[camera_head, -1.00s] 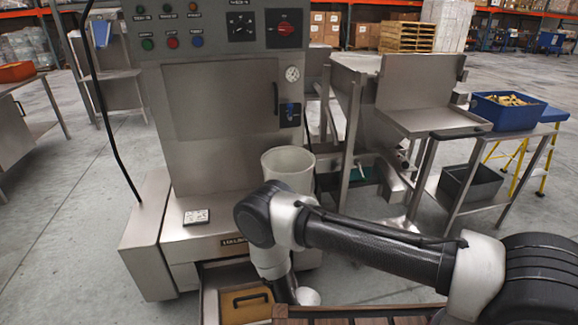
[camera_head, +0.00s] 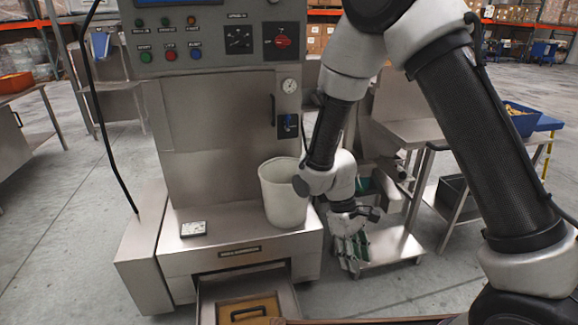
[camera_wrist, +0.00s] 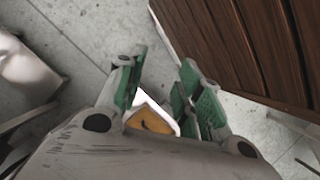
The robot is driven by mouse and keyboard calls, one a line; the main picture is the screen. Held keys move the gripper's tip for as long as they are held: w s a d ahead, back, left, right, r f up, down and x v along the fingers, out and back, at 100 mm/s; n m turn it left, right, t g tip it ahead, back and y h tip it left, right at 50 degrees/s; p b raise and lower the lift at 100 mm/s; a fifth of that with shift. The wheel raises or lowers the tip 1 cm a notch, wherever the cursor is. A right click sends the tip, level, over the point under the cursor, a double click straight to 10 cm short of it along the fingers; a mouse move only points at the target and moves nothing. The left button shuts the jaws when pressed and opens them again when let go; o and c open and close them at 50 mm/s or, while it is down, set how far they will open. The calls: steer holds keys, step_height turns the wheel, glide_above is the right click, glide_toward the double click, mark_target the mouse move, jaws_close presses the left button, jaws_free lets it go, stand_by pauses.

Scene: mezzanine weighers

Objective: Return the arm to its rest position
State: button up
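My arm is raised and bent across the right side of the head view. My gripper (camera_head: 350,258) hangs downward to the right of the white bucket (camera_head: 283,195), apart from it. In the wrist view the two green-padded fingers of my gripper (camera_wrist: 160,85) stand apart, with nothing held between them. Bare floor shows past the fingertips.
A steel table with a blue bin (camera_head: 522,118) stands right.

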steer(key=s+d+r+m+t+y, duration=0.1)
steer(key=s+d+r+m+t, duration=0.1)
steer(key=d+r, duration=0.4)
steer(key=s+d+r+m+t+y, duration=0.1)
steer(key=s+d+r+m+t, duration=0.2)
steer(key=d+r, duration=0.4)
steer(key=s+d+r+m+t+y, duration=0.1)
steer(key=s+d+r, duration=0.5)
steer(key=r, duration=1.2)
steer(key=m+t, duration=0.1)
steer(key=m, duration=0.1)
steer(key=shift+d+r+m+t, duration=0.3)
steer(key=shift+d+m+t, duration=0.05)
steer(key=shift+m+t, duration=0.05)
